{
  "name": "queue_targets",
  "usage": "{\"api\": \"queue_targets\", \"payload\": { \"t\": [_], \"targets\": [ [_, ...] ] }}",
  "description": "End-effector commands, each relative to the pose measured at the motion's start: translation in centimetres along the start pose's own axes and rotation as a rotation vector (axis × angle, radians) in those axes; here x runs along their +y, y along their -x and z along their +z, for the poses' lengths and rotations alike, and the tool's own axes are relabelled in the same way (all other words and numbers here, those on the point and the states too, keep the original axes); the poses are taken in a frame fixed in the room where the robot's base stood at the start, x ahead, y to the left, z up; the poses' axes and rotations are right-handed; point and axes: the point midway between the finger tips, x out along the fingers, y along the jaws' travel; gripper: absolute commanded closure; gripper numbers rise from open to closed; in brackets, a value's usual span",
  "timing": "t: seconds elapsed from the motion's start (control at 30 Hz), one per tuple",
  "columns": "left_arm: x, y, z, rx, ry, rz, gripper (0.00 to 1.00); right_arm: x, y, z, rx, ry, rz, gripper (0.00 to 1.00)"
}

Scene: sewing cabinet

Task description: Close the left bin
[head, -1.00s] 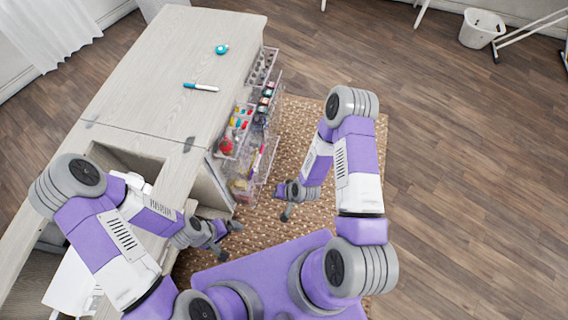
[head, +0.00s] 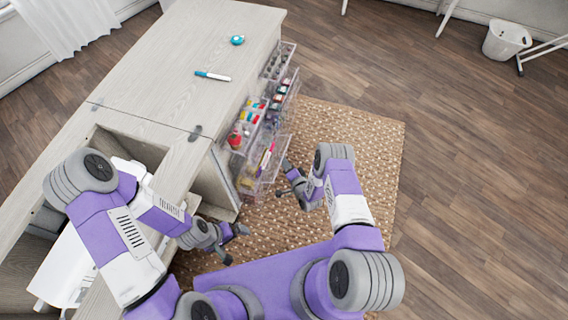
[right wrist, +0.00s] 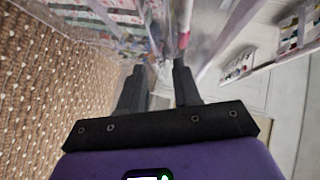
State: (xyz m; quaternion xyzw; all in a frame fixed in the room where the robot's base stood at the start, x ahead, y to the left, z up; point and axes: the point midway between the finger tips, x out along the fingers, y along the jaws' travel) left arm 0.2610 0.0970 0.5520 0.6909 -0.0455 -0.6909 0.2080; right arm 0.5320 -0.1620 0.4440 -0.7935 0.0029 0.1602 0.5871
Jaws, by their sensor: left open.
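Clear plastic bins with coloured sewing supplies line the open side of the cabinet (head: 190,98). A lower, nearer bin (head: 262,172) stands out from the cabinet, and an upper bin (head: 243,128) holds red and yellow items. I cannot tell which one is the left bin. My right gripper (head: 287,178) is open and empty, close beside the lower bin; contact is unclear. In the right wrist view its two fingers (right wrist: 157,88) are apart, with blurred clear bin walls ahead. My left gripper (head: 236,244) is open and empty, low near the cabinet's near corner.
A teal-and-white pen (head: 213,76) and a round teal item (head: 237,40) lie on the cabinet top. A woven rug (head: 350,140) covers the floor beside the bins. A white basket (head: 506,41) stands far right.

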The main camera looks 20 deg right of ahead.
Motion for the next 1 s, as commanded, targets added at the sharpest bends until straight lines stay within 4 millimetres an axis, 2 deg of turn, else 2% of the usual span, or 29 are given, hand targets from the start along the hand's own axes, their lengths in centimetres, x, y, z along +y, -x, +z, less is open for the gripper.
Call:
{"api": "queue_targets", "payload": {
  "t": [0.17, 0.47, 0.67, 1.0],
  "targets": [
    [-0.3, -0.7, 0.0, 0.000, 0.000, 0.000, 0.00, 0.1, -1.6, 0.0, -0.001, 0.001, 0.000, 0.68],
    [-0.3, -0.7, 0.0, 0.000, 0.000, 0.000, 0.00, 0.0, -1.8, 0.0, 0.000, 0.000, 0.002, 0.68],
    [-0.3, -0.7, 0.0, 0.000, 0.000, 0.000, 0.00, 0.0, -1.8, 0.0, 0.000, 0.000, 0.002, 0.98],
    [-0.3, -0.7, 0.0, 0.000, 0.000, 0.000, 0.00, 0.0, -1.8, 0.0, 0.000, 0.000, 0.002, 1.00]
  ]
}}
